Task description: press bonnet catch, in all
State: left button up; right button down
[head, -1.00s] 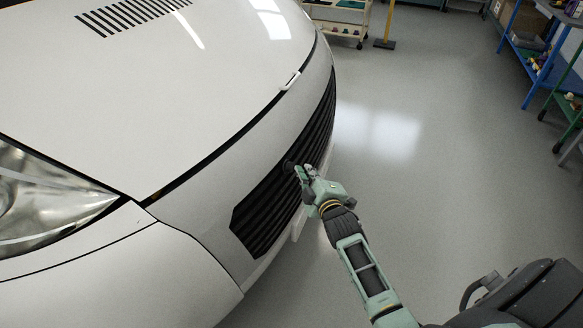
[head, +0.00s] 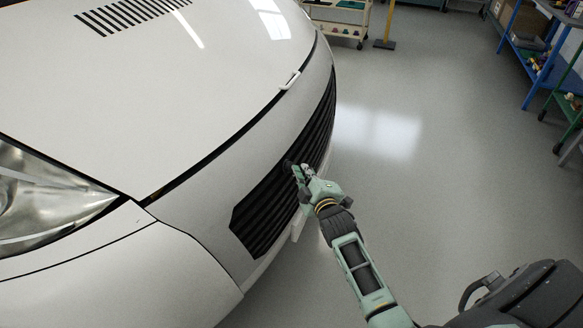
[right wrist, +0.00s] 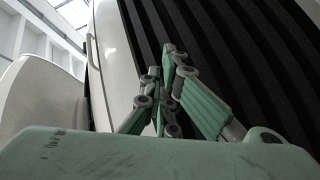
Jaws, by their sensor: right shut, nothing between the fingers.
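The white bonnet (head: 170,80) is down over the front of the motorhome, with a dark gap along its front edge. A small pale catch (head: 289,80) sits at this gap, above the grille. A slim pale piece, possibly the same catch, shows at the left in the right wrist view (right wrist: 89,48). My right gripper (head: 292,165) is shut and empty. It is in front of the black slatted grille (head: 265,212), below the catch and apart from it. Whether its tips touch the grille I cannot tell. My left gripper is not in view.
A headlight (head: 45,200) and the white bumper lie at the left. Open grey floor (head: 430,180) spreads to the right of the vehicle. A cream trolley (head: 337,22), a yellow post (head: 387,25) and a blue shelf rack (head: 530,60) stand further back.

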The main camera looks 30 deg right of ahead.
jog(key=shift+w+a, duration=0.15)
jog(key=shift+w, duration=0.05)
jog(key=shift+s, duration=0.1)
dwell(0.4)
jog(key=shift+s+d+r+p, duration=0.2)
jog(key=shift+s+d+p, duration=0.25)
jog(key=shift+s+p, duration=0.2)
jog(key=s+d+p, duration=0.1)
jog(key=s+r+p, duration=0.1)
jog(key=s+d+p, duration=0.1)
jog(key=s, duration=0.1)
jog(key=shift+d+r, duration=0.3)
jog(key=shift+d, duration=0.05)
